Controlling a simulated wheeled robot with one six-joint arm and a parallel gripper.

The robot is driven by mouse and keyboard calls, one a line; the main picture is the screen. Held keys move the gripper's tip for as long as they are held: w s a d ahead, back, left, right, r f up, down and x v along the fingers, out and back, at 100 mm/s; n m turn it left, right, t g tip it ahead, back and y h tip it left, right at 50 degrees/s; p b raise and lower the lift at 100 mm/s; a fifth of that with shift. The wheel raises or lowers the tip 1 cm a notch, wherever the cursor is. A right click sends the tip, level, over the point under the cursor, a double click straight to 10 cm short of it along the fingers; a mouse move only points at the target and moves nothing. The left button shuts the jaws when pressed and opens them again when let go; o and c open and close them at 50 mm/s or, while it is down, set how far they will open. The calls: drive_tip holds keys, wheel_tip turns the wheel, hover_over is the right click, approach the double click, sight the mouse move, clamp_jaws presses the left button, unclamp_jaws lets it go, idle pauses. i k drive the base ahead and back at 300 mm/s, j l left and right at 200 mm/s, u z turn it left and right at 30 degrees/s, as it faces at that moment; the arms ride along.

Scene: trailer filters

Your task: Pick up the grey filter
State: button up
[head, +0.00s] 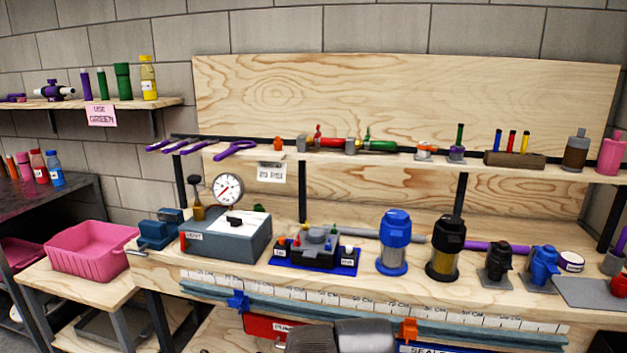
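I cannot tell for sure which thing is the grey filter. A clear-bodied canister with a blue cap (394,242) and one with a black cap (446,247) stand upright on the wooden bench. To their right are a smaller dark grey or black fitting (498,262) and a small blue fitting (544,268), each on a grey plate. Small grey cylinders stand on the shelf, one at its left part (302,143) and one beside the red tool (351,145). Dark grey parts at the bottom middle look like my own arm. My gripper's fingertips are not in view.
A grey gauge box (228,238) and a blue tray (284,259) of black parts occupy the bench's left half. A pink basket (92,250) sits on the left table. The wooden shelf (400,158) overhangs the bench. A labelled strip (370,302) runs along the front edge.

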sight(577, 149)
drive_tip(key=z, duration=1.55)
